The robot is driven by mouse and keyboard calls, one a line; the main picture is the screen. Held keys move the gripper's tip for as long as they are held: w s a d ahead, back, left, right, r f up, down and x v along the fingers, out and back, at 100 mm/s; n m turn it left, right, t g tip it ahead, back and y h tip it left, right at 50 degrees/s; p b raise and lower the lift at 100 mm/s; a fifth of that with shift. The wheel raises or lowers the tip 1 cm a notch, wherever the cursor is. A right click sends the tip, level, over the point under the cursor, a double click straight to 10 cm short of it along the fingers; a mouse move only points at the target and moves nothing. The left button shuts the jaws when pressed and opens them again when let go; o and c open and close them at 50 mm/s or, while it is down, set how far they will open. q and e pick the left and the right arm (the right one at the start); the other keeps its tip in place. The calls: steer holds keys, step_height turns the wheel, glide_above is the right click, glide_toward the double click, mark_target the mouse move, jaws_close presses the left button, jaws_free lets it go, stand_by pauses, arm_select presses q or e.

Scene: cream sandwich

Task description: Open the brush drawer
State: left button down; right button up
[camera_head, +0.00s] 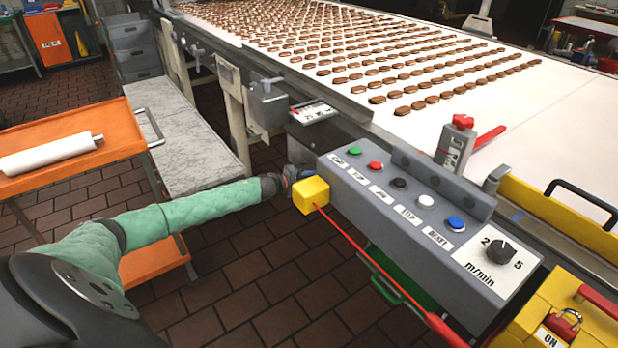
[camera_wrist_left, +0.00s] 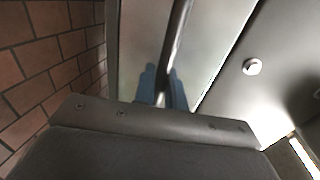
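In the left wrist view, a pale metal drawer front (camera_wrist_left: 140,40) fills the upper middle, with a long metal bar handle (camera_wrist_left: 178,35) running across it. The blue fingertips of my left gripper (camera_wrist_left: 163,90) lie one on each side of this bar, close against it with no clear gap. In the head view, my green-sleeved left arm reaches right and my left gripper (camera_head: 288,182) is mostly hidden behind the yellow end of the control box. The drawer cannot be made out there. My right gripper is not in view.
The grey control box (camera_head: 420,215) with coloured buttons and its yellow end block (camera_head: 311,194) stand close by my left gripper. An orange cart (camera_head: 75,150) with a white roll stands left. The conveyor (camera_head: 400,80) carries several cookie rows.

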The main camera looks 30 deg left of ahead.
arm_select(q)
steer(key=shift+s, duration=0.15)
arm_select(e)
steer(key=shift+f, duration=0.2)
